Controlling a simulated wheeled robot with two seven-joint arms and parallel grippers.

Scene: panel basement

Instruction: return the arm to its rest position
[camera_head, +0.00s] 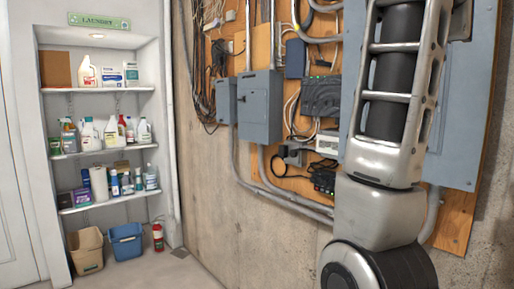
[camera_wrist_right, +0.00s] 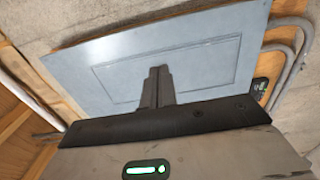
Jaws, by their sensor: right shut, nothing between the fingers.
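My right arm (camera_head: 385,130) is raised at the right of the head view, in front of the electrical panel wall. Its hand is out of that view. In the right wrist view my right gripper (camera_wrist_right: 158,72) has its two dark fingers together, with nothing between them. Behind the fingers is a blue-grey panel door (camera_wrist_right: 205,50), which appears closed. I cannot tell whether the fingertips touch it. The large grey panel (camera_head: 466,110) also shows behind my arm in the head view, partly hidden by it. My left gripper is in neither view.
A wooden backboard carries a grey box (camera_head: 260,106), a smaller grey box (camera_head: 223,100), cables and conduits (camera_head: 290,203). At the left, laundry shelves (camera_head: 105,93) hold bottles above a tan bin (camera_head: 86,251), a blue bin (camera_head: 126,243) and a fire extinguisher (camera_head: 158,237). The floor between looks clear.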

